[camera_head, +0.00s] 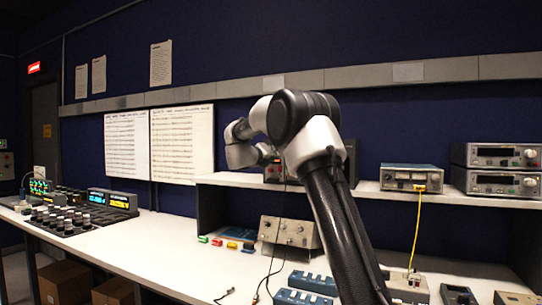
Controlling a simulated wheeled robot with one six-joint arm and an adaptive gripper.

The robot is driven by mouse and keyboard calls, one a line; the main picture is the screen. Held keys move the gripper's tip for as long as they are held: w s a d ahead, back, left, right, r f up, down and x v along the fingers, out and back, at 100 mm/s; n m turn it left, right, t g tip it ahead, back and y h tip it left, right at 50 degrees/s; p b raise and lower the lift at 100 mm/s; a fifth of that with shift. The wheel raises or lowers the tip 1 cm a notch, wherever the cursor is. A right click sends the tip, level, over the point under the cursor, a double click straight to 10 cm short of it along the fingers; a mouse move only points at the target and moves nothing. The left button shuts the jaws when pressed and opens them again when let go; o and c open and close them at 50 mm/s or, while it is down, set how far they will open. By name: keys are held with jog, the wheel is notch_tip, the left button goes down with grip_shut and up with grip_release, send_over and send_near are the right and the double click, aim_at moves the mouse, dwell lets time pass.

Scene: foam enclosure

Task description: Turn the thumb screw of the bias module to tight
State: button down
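I cannot tell which unit is the bias module, and no thumb screw can be made out at this size. Small modules lie on the bench at the lower right: blue ones (312,283), a beige one (408,286) with a yellow cable rising from it, and a dark blue one (457,295). My arm (335,215) rises from the lower right and bends at its elbow. My gripper's fingers cannot be made out.
A grey knobbed box (290,232) and several small coloured blocks (230,244) stand on the bench (150,245). A shelf (450,192) above carries instruments (411,178). Dark cables hang near the grey box. A console with many knobs (75,218) stands at the left. The middle-left bench is clear.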

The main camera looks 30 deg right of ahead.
jog(key=m, duration=1.9)
jog(key=shift+f, duration=0.1)
jog(key=shift+m, duration=0.4)
jog(key=c, duration=1.4)
grip_release()
